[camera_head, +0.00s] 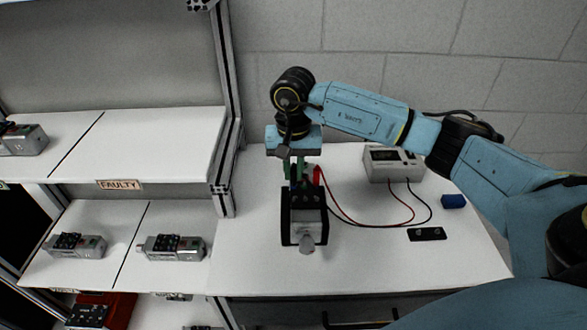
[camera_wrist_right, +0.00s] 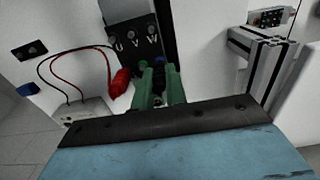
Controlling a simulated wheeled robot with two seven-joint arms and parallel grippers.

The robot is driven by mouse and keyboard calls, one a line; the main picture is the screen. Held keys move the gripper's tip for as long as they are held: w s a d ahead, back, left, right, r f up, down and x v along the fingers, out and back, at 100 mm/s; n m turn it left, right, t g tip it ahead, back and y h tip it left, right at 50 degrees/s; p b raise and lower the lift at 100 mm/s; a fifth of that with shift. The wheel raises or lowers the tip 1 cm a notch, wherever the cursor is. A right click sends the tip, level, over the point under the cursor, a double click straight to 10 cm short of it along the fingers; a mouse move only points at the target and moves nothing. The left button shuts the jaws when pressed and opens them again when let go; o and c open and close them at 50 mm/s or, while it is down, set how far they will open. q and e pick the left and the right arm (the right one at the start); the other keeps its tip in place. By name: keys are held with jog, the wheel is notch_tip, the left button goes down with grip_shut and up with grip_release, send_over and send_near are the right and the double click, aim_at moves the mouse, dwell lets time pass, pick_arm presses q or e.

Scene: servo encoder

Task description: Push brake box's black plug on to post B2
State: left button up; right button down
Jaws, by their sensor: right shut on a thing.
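The servo motor (camera_head: 307,228) stands on the white bench in a dark cradle. Its black terminal block, lettered U, V and W, shows in the wrist view (camera_wrist_right: 133,42). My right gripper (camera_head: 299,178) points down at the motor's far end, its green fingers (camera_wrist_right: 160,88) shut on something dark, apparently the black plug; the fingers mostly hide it. The red plug (camera_head: 317,174) is right beside the fingers, and it also shows in the wrist view (camera_wrist_right: 120,82). Post B2 cannot be made out. My left gripper is not in view.
The brake box (camera_head: 393,165) stands at the back right, with red and black leads running across the bench. A black plate (camera_head: 427,234) and a blue block (camera_head: 453,201) lie at right. A metal upright (camera_head: 226,120) and shelves with several motors are at left.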

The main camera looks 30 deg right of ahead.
jog(key=shift+b, duration=0.5)
dwell(1.2)
jog(key=shift+f, duration=0.25)
dwell(0.3)
jog(key=c, duration=1.3)
grip_release()
jog(key=shift+c, duration=0.2)
jog(key=shift+r, duration=0.1)
jog(key=shift+r+p, duration=1.65)
jog(key=shift+r, duration=1.85)
